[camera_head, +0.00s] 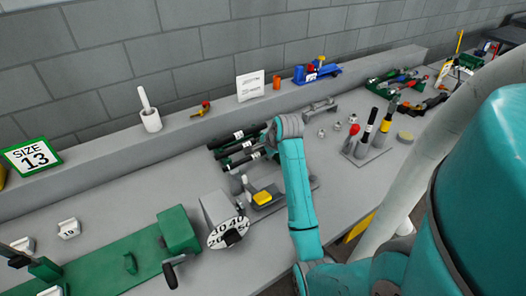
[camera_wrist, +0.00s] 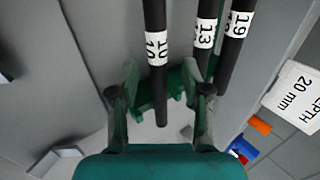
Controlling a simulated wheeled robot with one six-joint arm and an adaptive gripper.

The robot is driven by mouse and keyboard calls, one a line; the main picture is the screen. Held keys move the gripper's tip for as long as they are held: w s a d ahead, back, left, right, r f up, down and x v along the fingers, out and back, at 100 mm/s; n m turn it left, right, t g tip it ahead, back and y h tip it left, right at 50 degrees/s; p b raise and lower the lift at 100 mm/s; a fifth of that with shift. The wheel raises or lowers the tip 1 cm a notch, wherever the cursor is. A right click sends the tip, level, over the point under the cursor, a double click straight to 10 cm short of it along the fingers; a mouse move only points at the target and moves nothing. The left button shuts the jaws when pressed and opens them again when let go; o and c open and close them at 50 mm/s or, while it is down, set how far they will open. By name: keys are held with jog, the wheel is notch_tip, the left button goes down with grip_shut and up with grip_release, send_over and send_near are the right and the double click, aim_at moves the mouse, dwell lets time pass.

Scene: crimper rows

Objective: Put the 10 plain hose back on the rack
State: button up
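The black hose labelled 10 (camera_wrist: 159,85) runs down between the fingers of my gripper (camera_wrist: 160,98) in the wrist view, with a gap on each side. My gripper is open. The hoses labelled 13 (camera_wrist: 205,35) and 19 (camera_wrist: 237,30) lie alongside to the right. In the head view the 10 hose (camera_head: 243,161) lies nearest in a row of black hoses at the green rack (camera_head: 232,166). My wrist covers the right ends of the hoses there. Whether the 10 hose rests fully in its rack slot is hard to tell.
A dial block with numbers (camera_head: 222,222) and a yellow-topped fixture (camera_head: 263,196) stand close in front of the rack. A green bench press (camera_head: 130,262) is at front left. A stand of upright tools (camera_head: 368,150) is to the right. A depth card (camera_head: 250,86) stands behind on the ledge.

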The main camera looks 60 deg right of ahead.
jog(key=v, duration=1.2)
dwell(0.6)
